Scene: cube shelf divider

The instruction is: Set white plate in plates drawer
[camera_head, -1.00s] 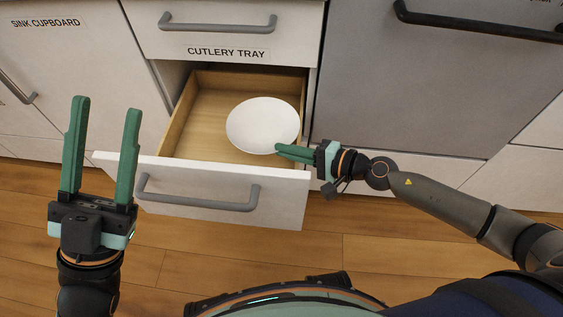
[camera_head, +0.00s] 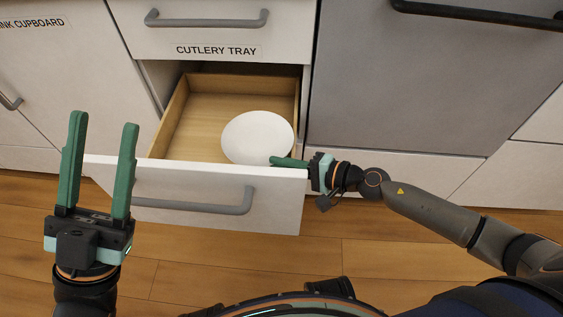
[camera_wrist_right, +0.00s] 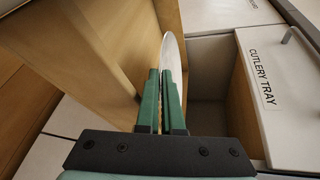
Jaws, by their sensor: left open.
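The white plate (camera_head: 257,138) is inside the open wooden drawer (camera_head: 200,112), toward its right front corner. In the right wrist view the plate (camera_wrist_right: 172,52) shows nearly edge-on, its rim at my fingertips. My right gripper (camera_head: 272,162) reaches over the drawer's right front corner with its fingers nearly together on the plate's near rim. It also shows in the right wrist view (camera_wrist_right: 161,75). Whether the plate touches the drawer floor is hard to tell. My left gripper (camera_head: 104,124) is open and empty, pointing up, in front of the drawer's left end.
The white drawer front (camera_head: 270,205) has a grey handle (camera_head: 210,207). The closed drawer labelled CUTLERY TRAY (camera_head: 215,35) is above. A grey panel with a black handle (camera_head: 480,14) stands to the right. The drawer's left side is empty.

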